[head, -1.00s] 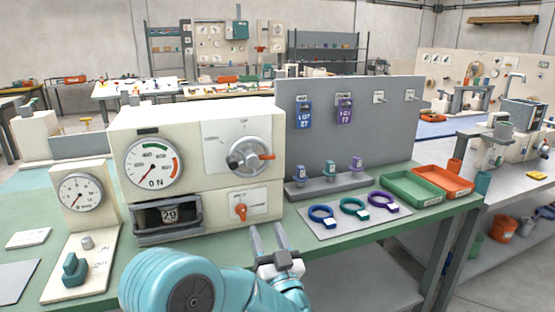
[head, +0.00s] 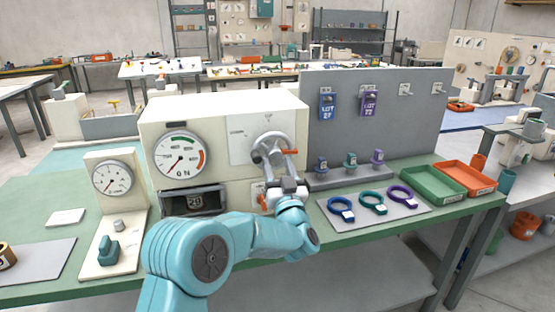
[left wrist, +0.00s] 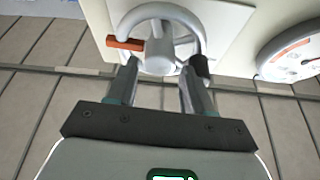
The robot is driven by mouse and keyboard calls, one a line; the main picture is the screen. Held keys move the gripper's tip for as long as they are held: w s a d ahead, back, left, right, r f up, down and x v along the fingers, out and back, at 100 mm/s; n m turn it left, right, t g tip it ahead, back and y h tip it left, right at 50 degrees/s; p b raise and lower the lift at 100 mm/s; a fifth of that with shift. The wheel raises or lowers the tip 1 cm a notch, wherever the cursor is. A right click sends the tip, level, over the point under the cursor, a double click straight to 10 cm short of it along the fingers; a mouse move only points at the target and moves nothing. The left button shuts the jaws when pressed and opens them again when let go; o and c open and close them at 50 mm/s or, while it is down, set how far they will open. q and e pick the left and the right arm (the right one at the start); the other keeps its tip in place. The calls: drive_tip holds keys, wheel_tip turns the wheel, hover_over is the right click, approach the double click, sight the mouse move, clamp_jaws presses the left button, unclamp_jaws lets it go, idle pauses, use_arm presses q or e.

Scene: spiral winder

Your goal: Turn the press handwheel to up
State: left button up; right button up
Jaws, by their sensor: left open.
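The press handwheel (head: 272,148) is a grey wheel with an orange grip (head: 291,152) on its right, set on a white panel on the front of the cream press. In the left wrist view the wheel (left wrist: 158,12) is at the top, with the orange grip (left wrist: 125,43) at its left. My left gripper (head: 276,168) is open at the wheel's lower side and hides part of it. Its two fingers (left wrist: 160,72) stand either side of the grey hub in the wrist view; I cannot tell whether they touch the wheel. The right gripper is not in view.
A round dial (head: 181,158) is left of the wheel. An orange knob (head: 262,197) sits below the wheel, partly hidden by my gripper. A grey board (head: 420,130) with hanging tags stands at the right, with coloured rings (head: 341,209) and trays (head: 432,184) on the green bench.

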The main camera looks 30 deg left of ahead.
use_arm(q)
drive_tip(key=shift+w+a+r, duration=0.35)
drive_tip(key=shift+w+a, duration=0.05)
drive_tip(key=shift+a, duration=0.05)
drive_tip(key=shift+w+a, duration=0.1)
